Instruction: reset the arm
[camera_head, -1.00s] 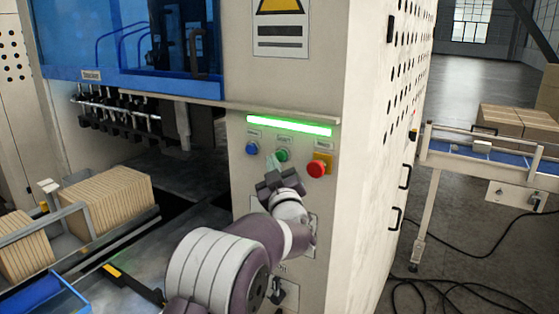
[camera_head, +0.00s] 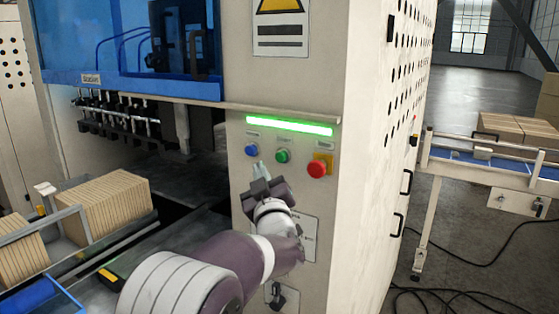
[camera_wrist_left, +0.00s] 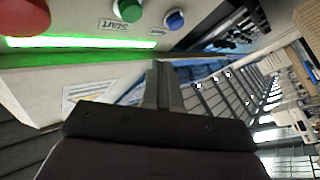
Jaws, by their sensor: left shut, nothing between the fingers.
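My left gripper (camera_head: 261,172) is shut and empty in front of the machine's control panel (camera_head: 240,205). Its fingertips are just below the row of buttons and apart from them in the picture. The blue button (camera_head: 251,149), the green button (camera_head: 282,156) and the red button (camera_head: 317,168) sit in a row under a lit green light bar (camera_head: 289,126). In the left wrist view the shut fingers (camera_wrist_left: 160,75) point past the green button (camera_wrist_left: 127,10) and the blue button (camera_wrist_left: 175,20). My right gripper is not seen.
Stacks of kraft cardboard (camera_head: 103,203) stand in a rack at the left. A conveyor (camera_head: 480,160) with boxes (camera_head: 515,128) is at the right. Black cables (camera_head: 440,298) lie on the floor there. Open floor (camera_head: 470,85) shows behind.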

